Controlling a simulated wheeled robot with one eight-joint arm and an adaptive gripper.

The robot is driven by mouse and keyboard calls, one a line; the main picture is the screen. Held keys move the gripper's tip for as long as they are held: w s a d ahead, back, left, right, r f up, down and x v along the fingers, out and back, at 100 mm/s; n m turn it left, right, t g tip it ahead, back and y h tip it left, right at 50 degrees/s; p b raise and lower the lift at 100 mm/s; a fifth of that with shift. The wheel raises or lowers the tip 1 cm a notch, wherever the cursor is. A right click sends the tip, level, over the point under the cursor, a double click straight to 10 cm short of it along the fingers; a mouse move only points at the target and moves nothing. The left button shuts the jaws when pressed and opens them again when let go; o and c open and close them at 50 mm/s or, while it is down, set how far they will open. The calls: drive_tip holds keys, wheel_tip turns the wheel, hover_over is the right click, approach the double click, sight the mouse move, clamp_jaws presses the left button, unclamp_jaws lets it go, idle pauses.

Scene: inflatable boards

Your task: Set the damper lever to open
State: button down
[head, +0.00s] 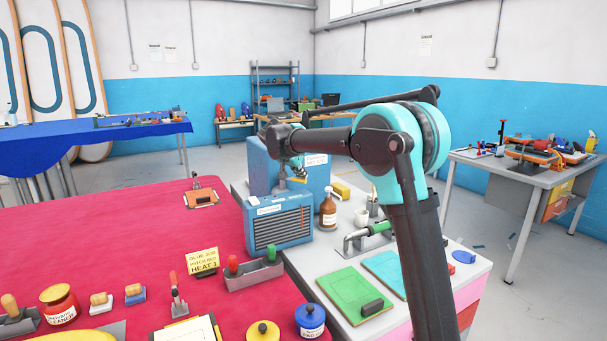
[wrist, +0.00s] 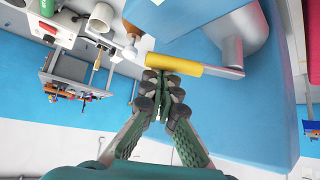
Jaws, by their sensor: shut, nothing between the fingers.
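The lever's open and shut marks are not readable. My gripper (wrist: 161,80) is shut and empty, with its fingertips right at the yellow grip's edge; I cannot tell whether they touch it. In the head view my gripper (head: 298,168) hangs in front of the tall blue cabinet (head: 259,165), above the blue grilled unit (head: 281,225).
A brown bottle (head: 327,209), a white mug (head: 361,217) and a green-handled tool (head: 371,234) stand close by on the grey bench. Green and blue boards lie nearer. The red-covered table (head: 120,225) holds jars, brushes and a yellow sign (head: 203,261).

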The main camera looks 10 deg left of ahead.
sight(301, 182)
drive_tip(key=s+a+m+g+h, duration=0.1)
drive_tip(key=m, duration=0.1)
drive_tip(key=s+a+m+g+h, duration=0.1)
drive_tip(key=s+m+h, duration=0.1)
drive_tip(key=m, duration=0.1)
drive_tip(key=shift+s+a, duration=0.35)
drive_tip(key=shift+a, duration=0.15)
idle(0.4)
